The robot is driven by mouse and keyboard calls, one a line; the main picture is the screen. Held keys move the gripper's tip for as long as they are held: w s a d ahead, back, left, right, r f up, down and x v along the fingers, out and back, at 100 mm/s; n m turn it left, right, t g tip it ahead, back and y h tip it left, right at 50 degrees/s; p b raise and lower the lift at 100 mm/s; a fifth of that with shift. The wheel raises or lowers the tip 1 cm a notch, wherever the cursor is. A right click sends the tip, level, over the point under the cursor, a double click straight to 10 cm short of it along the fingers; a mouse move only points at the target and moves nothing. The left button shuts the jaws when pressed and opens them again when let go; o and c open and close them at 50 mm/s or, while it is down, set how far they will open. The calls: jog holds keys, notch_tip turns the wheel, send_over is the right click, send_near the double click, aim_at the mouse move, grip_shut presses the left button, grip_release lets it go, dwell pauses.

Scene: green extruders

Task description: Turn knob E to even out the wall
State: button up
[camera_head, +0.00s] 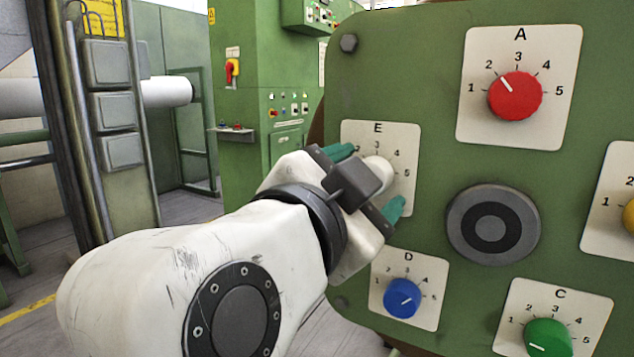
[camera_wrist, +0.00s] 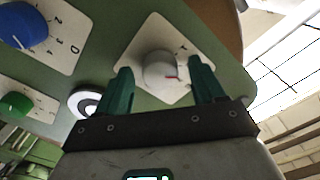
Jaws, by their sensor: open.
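Knob E (camera_head: 378,170) is a white knob on a cream plate (camera_head: 409,140) marked with an E and numbers, on the left of the green round panel (camera_head: 400,70). My gripper (camera_head: 367,181) is in front of it and hides part of the knob and plate. In the wrist view knob E (camera_wrist: 161,70) shows a small red pointer mark. My gripper (camera_wrist: 160,68) has its two teal fingers open, one on each side of the knob, with a gap to each. The knob's pointer setting is hidden in the head view.
Red knob A (camera_head: 515,97) is at upper right, blue knob D (camera_head: 402,298) below E, green knob C (camera_head: 548,338) at lower right, and a yellow knob (camera_head: 629,215) at the right edge. A dark round hub (camera_head: 493,224) sits mid-panel. Machine cabinets stand behind at left.

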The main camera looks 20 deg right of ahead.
jog(key=v, duration=1)
jog(key=shift+s+a, duration=0.2)
jog(key=shift+a, duration=0.15)
